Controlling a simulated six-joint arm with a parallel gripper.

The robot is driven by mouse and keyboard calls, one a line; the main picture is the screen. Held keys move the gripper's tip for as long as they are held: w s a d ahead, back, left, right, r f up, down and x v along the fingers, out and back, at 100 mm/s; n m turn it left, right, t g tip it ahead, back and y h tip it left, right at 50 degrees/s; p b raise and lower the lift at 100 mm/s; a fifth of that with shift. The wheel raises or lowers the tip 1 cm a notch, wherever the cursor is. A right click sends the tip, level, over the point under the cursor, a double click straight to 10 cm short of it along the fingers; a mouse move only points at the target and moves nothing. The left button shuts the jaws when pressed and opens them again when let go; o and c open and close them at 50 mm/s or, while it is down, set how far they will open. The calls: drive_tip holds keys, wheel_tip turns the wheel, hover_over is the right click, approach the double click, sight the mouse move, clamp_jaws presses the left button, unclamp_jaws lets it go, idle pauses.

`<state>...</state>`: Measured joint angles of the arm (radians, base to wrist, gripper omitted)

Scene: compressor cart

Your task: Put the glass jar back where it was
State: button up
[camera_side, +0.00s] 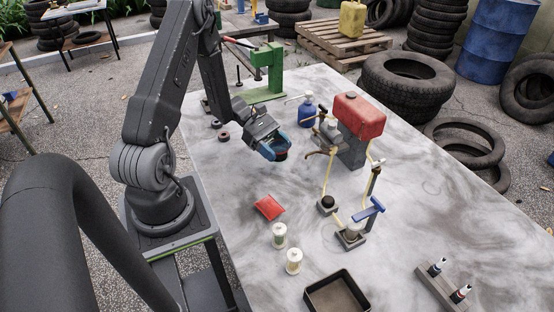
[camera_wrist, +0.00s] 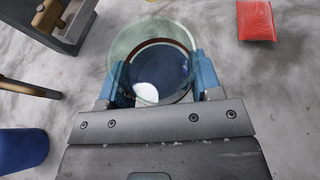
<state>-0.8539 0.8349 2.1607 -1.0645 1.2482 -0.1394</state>
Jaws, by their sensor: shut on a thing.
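My gripper (camera_side: 273,148) hangs over the left-middle part of the grey table, with its blue fingers pointing down. In the wrist view my gripper (camera_wrist: 160,82) is shut on a clear glass jar (camera_wrist: 150,48), with one finger on each side of it. I look through the round jar, and a dark reddish-brown ring and a dark blue-grey area show within its outline. In the side view the fingers mostly hide the jar, and only a dark reddish edge shows at their tips. I cannot tell whether the jar touches the table.
A red packet (camera_side: 269,207) lies nearer the camera, beside two small pale containers (camera_side: 279,235). A red-tanked machine (camera_side: 360,115) with yellow hoses stands to the right. A black tray (camera_side: 312,297) sits in front.

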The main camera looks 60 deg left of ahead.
drive_tip(key=shift+f, duration=1.85)
drive_tip(key=shift+f, duration=0.15)
drive_tip(key=o, duration=1.1)
